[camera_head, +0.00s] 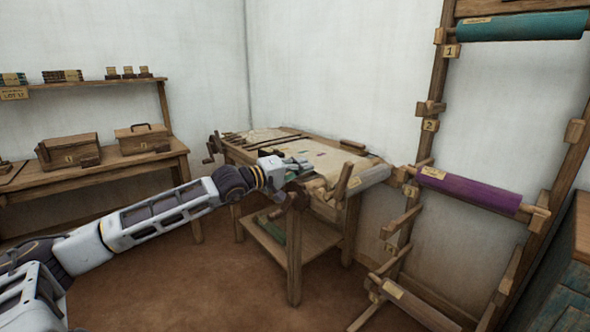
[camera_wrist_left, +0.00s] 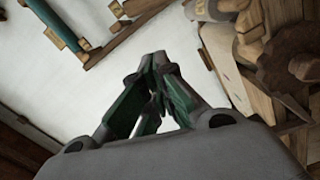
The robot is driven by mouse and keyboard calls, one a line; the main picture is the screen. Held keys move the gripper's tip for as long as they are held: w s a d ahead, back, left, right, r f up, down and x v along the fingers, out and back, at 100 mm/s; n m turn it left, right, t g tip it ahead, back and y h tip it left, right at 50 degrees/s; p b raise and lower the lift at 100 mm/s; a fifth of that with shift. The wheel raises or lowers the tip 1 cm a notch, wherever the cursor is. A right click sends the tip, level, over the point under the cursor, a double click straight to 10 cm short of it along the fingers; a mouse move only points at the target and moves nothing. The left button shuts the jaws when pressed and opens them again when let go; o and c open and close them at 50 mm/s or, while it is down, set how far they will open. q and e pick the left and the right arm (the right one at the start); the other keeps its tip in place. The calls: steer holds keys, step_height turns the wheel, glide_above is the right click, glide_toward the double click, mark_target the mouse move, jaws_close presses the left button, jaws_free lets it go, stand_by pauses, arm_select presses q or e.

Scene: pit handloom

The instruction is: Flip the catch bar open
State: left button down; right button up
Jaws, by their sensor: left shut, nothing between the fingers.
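My left gripper (camera_head: 302,164) reaches in from the left over the front edge of the wooden loom table (camera_head: 350,226). Its fingertips are closed together with nothing between them; they also show in the left wrist view (camera_wrist_left: 158,62). A short wooden bar (camera_head: 344,181) stands tilted at the table's front right, a little right of the gripper and apart from it. It may be the catch bar, but I cannot tell for sure. A toothed wooden wheel (camera_wrist_left: 286,58) shows to the right of the fingers in the left wrist view. My right gripper is in neither view.
A wooden rack with a teal roll (camera_head: 522,26) and a purple roll (camera_head: 468,190) stands at the right. A bench (camera_head: 100,172) with wooden boxes (camera_head: 68,151) is at the left. Pale cloth (camera_head: 318,154) covers the loom top. The brown floor (camera_head: 190,285) in front is clear.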

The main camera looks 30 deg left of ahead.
arm_select(q)
steer(key=shift+v, duration=0.8)
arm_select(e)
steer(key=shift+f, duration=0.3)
arm_select(q)
steer(key=shift+s+a, duration=0.2)
steer(key=shift+s, duration=0.15)
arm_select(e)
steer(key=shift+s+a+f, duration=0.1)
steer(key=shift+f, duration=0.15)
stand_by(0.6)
